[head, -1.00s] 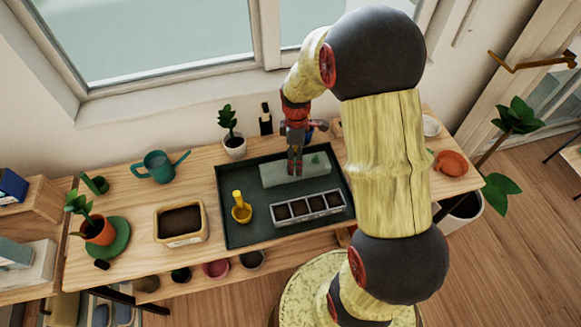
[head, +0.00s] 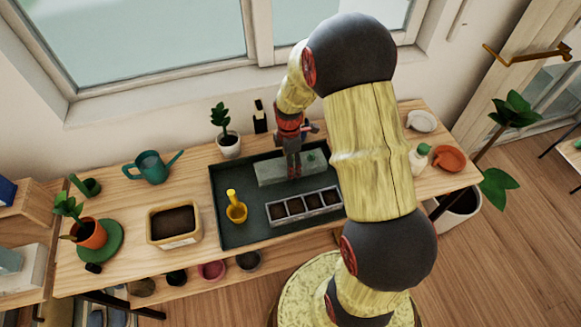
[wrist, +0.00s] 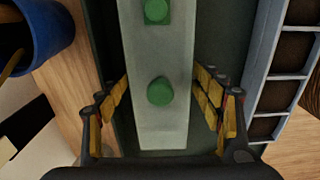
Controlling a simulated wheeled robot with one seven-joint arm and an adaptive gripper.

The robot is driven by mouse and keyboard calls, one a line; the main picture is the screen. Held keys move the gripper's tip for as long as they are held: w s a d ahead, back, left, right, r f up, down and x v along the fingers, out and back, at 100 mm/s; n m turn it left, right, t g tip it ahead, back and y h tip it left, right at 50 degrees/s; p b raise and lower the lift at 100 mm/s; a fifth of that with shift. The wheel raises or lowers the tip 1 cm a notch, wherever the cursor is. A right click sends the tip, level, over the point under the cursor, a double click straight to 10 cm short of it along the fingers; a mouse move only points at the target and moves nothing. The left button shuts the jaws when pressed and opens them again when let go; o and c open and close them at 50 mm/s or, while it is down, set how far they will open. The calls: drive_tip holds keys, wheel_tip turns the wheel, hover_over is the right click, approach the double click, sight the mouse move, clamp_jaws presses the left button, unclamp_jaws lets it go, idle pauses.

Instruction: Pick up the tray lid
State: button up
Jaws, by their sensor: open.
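The tray lid (head: 277,171) is a long, pale grey-green translucent cover lying in the back part of the dark green tray (head: 229,226). In the wrist view the lid (wrist: 158,115) runs up the middle of the picture, with a round green knob (wrist: 160,91) and a second green knob on a square base farther up. My gripper (head: 293,172) is over the lid in the head view. In the wrist view my gripper (wrist: 163,100) is open, one finger on each side of the lid and the near knob between them. I cannot tell whether the fingertips touch anything.
A seedling tray (head: 304,207) with dark soil cells lies in front of the lid. A yellow scoop (head: 236,209) stands to its left. A potted plant (head: 228,143) stands behind the tray.

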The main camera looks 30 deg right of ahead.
drive_tip(key=shift+f, duration=0.3)
drive_tip(key=shift+c, duration=1.1)
drive_tip(key=c, duration=0.7)
drive_tip(key=shift+c, duration=0.4)
